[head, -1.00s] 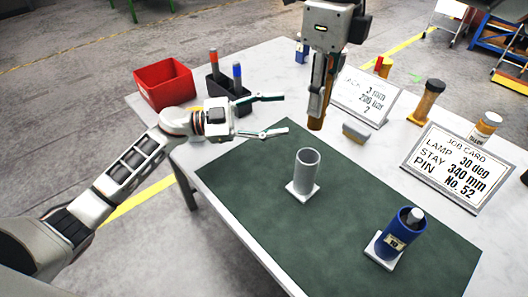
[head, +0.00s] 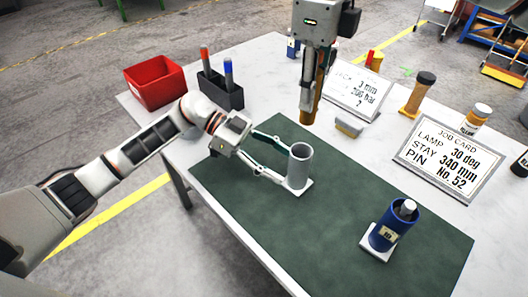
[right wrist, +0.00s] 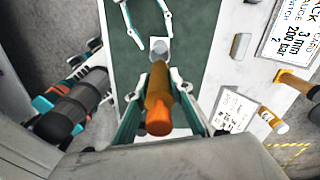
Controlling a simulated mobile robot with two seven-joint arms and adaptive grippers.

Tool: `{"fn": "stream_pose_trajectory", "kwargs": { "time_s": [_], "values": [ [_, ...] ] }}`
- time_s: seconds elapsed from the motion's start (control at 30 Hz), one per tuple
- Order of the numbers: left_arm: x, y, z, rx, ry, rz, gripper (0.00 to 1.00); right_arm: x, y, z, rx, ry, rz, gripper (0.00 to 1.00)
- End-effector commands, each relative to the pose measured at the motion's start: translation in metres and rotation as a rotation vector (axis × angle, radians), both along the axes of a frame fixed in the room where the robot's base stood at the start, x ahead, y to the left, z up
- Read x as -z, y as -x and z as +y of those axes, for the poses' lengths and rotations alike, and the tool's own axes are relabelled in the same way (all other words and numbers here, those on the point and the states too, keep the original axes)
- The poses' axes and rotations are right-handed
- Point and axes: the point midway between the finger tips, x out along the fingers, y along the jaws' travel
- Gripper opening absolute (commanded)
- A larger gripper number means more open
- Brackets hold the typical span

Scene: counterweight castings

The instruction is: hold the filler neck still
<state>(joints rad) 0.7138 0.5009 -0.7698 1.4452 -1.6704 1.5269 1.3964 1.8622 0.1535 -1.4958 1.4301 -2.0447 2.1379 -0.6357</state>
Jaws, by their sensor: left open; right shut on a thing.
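The filler neck, a grey open-topped tube (head: 300,165) on a white square base, stands upright on the green mat (head: 230,190). In the right wrist view the tube (right wrist: 158,50) shows beyond the held tool. My left gripper (head: 281,164) is open, its two fingertips close to either side of the tube. I cannot tell whether they touch it. My right gripper (head: 309,84) is shut on a brown-orange rod (head: 311,106), which hangs above and behind the tube, apart from it. The rod (right wrist: 158,100) fills the middle of the right wrist view.
A blue cylinder (head: 388,231) on a white base stands at the mat's front right. A job card (head: 450,162) and another sign (head: 355,92) stand at the right. A red bin (head: 154,84) and a dark pen holder (head: 221,92) stand at the back left.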

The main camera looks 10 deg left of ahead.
Motion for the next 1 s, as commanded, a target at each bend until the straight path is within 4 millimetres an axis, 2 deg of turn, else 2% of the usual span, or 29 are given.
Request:
{"fn": "stream_pose_trajectory", "kwargs": {
  "time_s": [0.1,0.3,0.5,0.77,0.97,1.0],
  "values": [
    [0.007,0.005,-0.020,0.002,0.003,-0.001,0.54,0.000,0.000,0.000,0.000,0.000,0.000,0.00],
    [0.017,0.009,-0.042,0.001,0.003,0.000,0.54,0.000,0.000,0.000,0.000,0.000,0.000,0.00],
    [0.021,0.011,-0.051,0.000,0.002,-0.002,0.54,0.000,0.000,0.000,0.000,0.000,0.000,0.00],
    [0.021,0.011,-0.052,0.000,0.001,-0.002,0.54,0.000,0.000,0.000,0.000,0.000,0.000,0.00],
    [0.021,0.011,-0.052,0.000,0.001,-0.002,0.05,0.000,0.000,0.000,0.000,0.000,0.000,0.00],
    [0.021,0.011,-0.052,0.000,0.001,-0.002,0.02,0.000,0.000,0.000,0.000,0.000,0.000,0.00]
  ]
}}
